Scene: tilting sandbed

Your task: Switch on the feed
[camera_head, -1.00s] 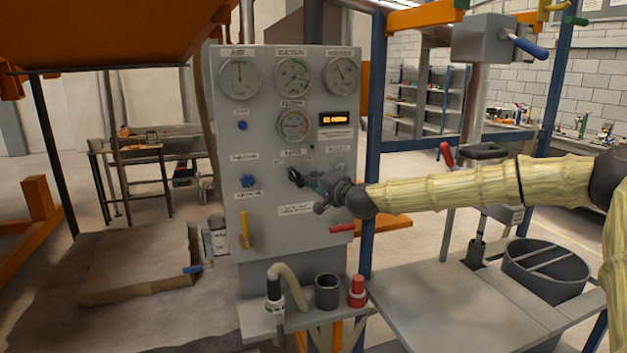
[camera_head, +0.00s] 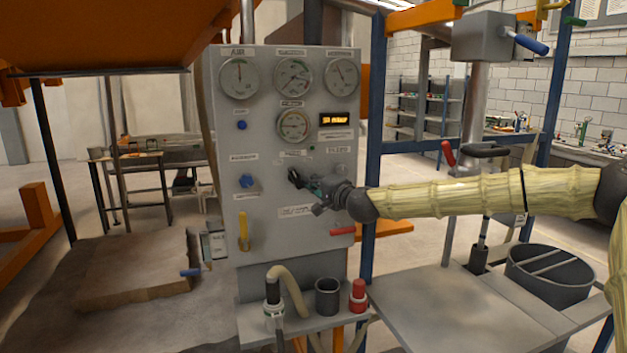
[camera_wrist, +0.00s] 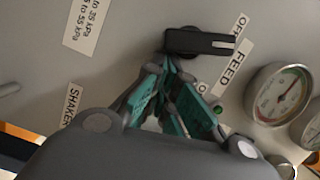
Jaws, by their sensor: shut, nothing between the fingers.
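The feed switch (camera_wrist: 192,41) is a black bar-shaped knob on the grey panel in the wrist view, with a white mark at its right end. The FEED label (camera_wrist: 235,67) is beside it, and a partly cut-off label starting with "O" (camera_wrist: 241,24) is close to the marked end. My gripper (camera_wrist: 167,66) has teal fingers, shut and empty, with the tips at the knob's left end. I cannot tell whether they touch it. In the head view my gripper (camera_head: 304,183) is at the middle of the control panel (camera_head: 265,205), by the small dark knob (camera_head: 294,177).
Gauges (camera_head: 294,76) and a lit display (camera_head: 334,119) are above my gripper. A blue knob (camera_head: 247,181), a yellow lever (camera_head: 244,230) and a red handle (camera_head: 342,231) are nearby. A shelf below holds a hose, a dark cup (camera_head: 327,296) and a red-capped item (camera_head: 358,296).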

